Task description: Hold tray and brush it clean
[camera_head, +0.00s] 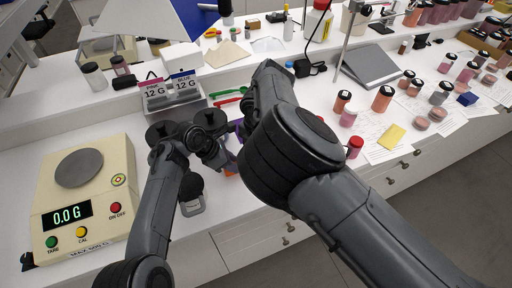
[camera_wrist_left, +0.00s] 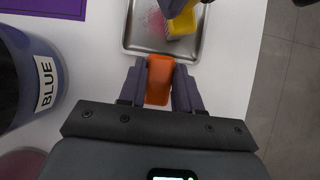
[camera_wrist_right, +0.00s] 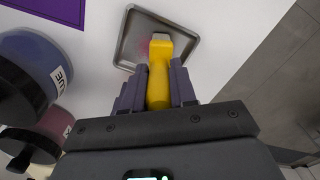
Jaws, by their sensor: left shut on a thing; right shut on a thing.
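A shallow metal tray (camera_wrist_left: 138,38) with a pink powder smear lies on the white bench; it also shows in the right wrist view (camera_wrist_right: 130,45). My left gripper (camera_head: 224,163) is shut on an orange handle-like piece (camera_wrist_left: 159,80) at the tray's near edge. My right gripper (camera_wrist_right: 156,92) is shut on a yellow brush (camera_wrist_right: 158,80). The brush's head is over the tray beside the pink smear; I cannot tell if it touches. The brush also shows in the left wrist view (camera_wrist_left: 182,25). In the head view my right arm hides the tray, the brush and the right gripper.
A dark jar labelled BLUE (camera_wrist_left: 30,75) stands close left of the left gripper. A purple mat (camera_wrist_right: 55,8) lies behind it. A scale (camera_head: 85,195) reading 0.0 G is at left. Sample jars and papers cover the right bench. The bench's front edge is close.

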